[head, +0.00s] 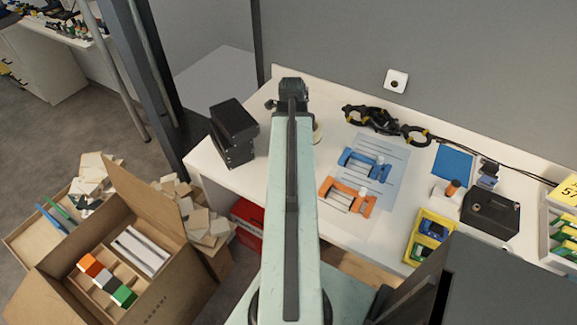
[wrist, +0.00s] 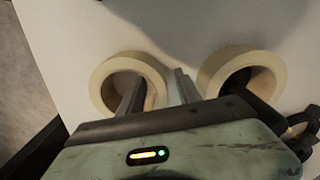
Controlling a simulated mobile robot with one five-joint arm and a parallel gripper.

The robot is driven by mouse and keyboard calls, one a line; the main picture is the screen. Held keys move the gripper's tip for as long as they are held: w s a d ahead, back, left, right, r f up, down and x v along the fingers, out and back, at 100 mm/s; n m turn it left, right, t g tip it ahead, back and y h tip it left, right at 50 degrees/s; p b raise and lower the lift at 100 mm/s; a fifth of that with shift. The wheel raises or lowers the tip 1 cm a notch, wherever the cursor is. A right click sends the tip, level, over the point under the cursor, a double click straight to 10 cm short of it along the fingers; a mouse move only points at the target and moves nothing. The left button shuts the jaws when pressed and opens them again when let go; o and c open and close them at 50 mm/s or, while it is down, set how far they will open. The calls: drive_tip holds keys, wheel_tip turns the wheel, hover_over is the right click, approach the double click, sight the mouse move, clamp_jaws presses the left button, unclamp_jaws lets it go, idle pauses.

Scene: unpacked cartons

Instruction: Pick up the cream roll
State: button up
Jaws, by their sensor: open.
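Two cream rolls show in the wrist view, a left one (wrist: 122,59) and a right one (wrist: 216,66), both on the white table. My gripper (wrist: 159,75) is open. Its left finger overlaps the hole of the left roll, and its right finger is in the gap between the two rolls. The right wall of the left roll lies between the fingers. I cannot tell how far down the fingertips reach. In the head view, a sliver of a cream roll (head: 317,133) shows right of my arm, which hides the rest.
Black boxes (head: 233,132) stand on the table left of my arm. Black-and-yellow gear (head: 384,123) with a cable lies at the back right. Orange and blue clamps (head: 346,196) lie on sheets to the right. An open carton (head: 140,250) stands on the floor at left.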

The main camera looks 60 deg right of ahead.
drive_tip(key=shift+r, duration=0.1)
clamp_jaws()
drive_tip(key=shift+r, duration=0.1)
wheel_tip(320, 180, up, 10)
drive_tip(key=p, duration=1)
